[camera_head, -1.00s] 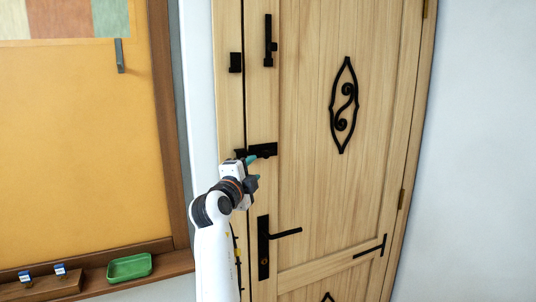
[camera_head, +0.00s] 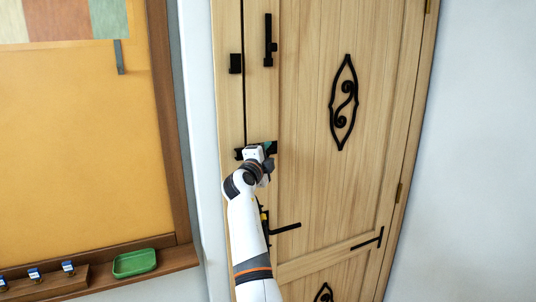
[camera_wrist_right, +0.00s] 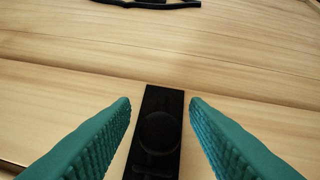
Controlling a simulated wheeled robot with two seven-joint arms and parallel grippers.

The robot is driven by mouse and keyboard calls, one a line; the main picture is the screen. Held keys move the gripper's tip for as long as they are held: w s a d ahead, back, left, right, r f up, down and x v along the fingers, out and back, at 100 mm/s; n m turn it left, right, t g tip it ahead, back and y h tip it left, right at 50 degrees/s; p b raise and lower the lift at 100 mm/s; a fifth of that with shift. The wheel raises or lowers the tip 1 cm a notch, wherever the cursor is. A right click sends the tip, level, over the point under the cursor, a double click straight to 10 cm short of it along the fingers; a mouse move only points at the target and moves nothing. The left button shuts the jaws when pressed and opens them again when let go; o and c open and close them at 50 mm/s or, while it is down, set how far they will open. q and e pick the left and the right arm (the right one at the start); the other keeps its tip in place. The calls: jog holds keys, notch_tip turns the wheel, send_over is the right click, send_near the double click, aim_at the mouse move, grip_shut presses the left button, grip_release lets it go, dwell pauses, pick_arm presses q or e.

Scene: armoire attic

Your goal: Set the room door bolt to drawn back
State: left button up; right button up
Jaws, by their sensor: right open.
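The light wooden room door (camera_head: 305,120) stands shut in its frame. The black bolt (camera_head: 240,154) sits across the door's left edge, partly hidden behind my right gripper (camera_head: 268,149). In the right wrist view the bolt (camera_wrist_right: 158,130) is a black plate with a round knob facing me. My right gripper is open, with one teal finger on each side of the bolt (camera_wrist_right: 160,120) in that view. I cannot tell whether the fingers touch it. My left gripper is not in view.
Another black latch (camera_head: 269,45) is higher on the door, and a lever handle (camera_head: 286,228) is below my right gripper. An orange board (camera_head: 80,150) hangs at left, with a green tray (camera_head: 134,263) on its ledge. A white wall is at right.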

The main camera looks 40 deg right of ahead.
grip_shut()
jog(key=shift+s+d+f+b, duration=0.1)
jog(key=shift+d+f+b, duration=0.1)
jog(key=shift+b, duration=0.15)
jog(key=shift+s+d+b, duration=0.15)
jog(key=shift+d+b, duration=0.35)
jog(key=shift+s+d+b, duration=0.15)
jog(key=shift+d+b, duration=0.35)
jog(key=shift+s+d+r, duration=0.15)
jog(key=shift+d, duration=0.35)
jog(key=shift+r, duration=0.15)
jog(key=shift+c, duration=1.1)
grip_release()
jog(key=shift+o, duration=1.1)
jog(key=shift+d, duration=0.15)
